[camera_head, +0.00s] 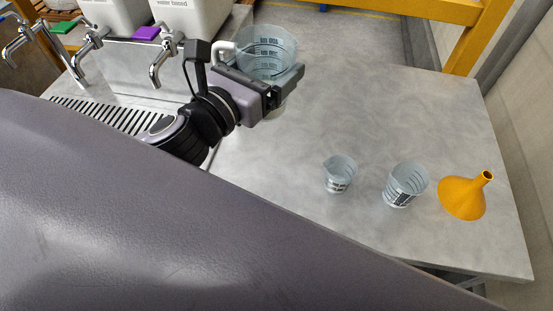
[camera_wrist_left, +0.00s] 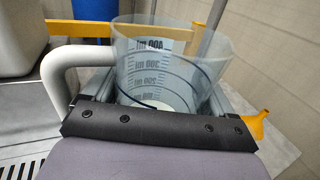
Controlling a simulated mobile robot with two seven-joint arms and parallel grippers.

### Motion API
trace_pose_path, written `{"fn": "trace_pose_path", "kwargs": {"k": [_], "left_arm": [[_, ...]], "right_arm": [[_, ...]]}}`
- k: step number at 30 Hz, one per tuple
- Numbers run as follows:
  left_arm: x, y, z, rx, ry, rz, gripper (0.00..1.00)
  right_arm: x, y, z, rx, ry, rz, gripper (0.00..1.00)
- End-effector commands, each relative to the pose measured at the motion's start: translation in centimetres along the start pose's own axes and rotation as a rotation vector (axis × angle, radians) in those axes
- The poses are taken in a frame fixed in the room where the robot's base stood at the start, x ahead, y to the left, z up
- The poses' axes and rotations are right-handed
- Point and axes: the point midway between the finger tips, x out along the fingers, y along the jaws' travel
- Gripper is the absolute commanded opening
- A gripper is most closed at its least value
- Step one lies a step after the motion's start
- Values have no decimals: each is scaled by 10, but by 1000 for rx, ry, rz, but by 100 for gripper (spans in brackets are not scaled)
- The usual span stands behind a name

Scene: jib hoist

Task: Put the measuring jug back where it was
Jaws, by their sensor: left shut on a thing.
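The measuring jug (camera_head: 268,47) is a clear tapered jug with dark graduation marks and a white handle (camera_head: 222,52). It is upright at the back of the grey table, just right of the water containers. My left gripper (camera_head: 284,88) is shut on the jug, with its fingers around the lower body. In the left wrist view the jug (camera_wrist_left: 165,65) stands between the fingers, with its handle (camera_wrist_left: 62,65) to the left. The jug's base is mostly hidden by the gripper, so I cannot tell whether it touches the table. My right gripper is not in view.
Two small clear beakers (camera_head: 340,173) (camera_head: 405,184) and an orange funnel (camera_head: 463,197) stand on the right of the table (camera_head: 340,110). Metal taps (camera_head: 160,55) and a slotted drain (camera_head: 105,115) are at the left. The table's middle is clear.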

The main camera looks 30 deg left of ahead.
Motion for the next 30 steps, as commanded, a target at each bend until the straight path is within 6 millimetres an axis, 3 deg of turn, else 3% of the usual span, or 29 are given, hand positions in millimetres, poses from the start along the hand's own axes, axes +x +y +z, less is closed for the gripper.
{"fn": "trace_pose_path", "kwargs": {"k": [5,18,30], "left_arm": [[0,-1,-21,0,5,-4,42],[0,0,-134,0,1,-2,42],[0,0,-177,0,2,-3,42]], "right_arm": [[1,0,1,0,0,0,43],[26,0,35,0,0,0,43],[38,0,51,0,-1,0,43]]}}
